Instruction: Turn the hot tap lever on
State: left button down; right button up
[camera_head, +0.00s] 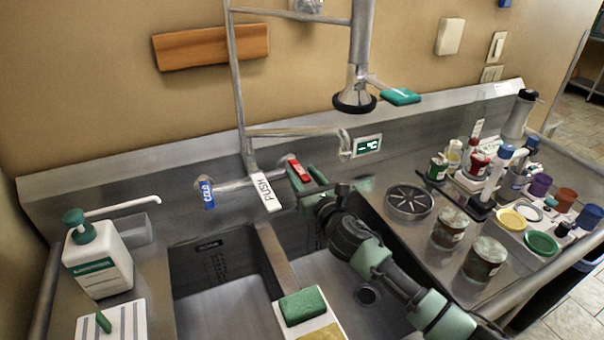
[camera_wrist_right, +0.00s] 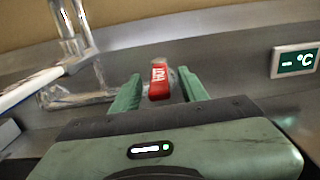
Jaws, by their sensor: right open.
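The red hot tap lever (camera_head: 299,170) sits at the right end of the tap fitting on the steel back panel. It also shows in the right wrist view (camera_wrist_right: 159,82), with white "HOT" lettering, between the two fingers. My right gripper (camera_wrist_right: 160,95) is open, its green fingers apart on either side of the lever. I cannot tell whether either finger touches it. In the head view my right gripper (camera_head: 308,182) reaches the lever from the lower right. The blue cold lever (camera_head: 207,194) hangs at the left end of the fitting. My left gripper is not in view.
A white "PUSH" lever (camera_head: 264,193) is close left of the hot lever. Jars (camera_head: 450,228) crowd the right counter.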

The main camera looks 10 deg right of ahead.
jog(key=shift+w+a, duration=0.1)
jog(key=shift+w, duration=0.15)
grip_shut()
dwell(1.4)
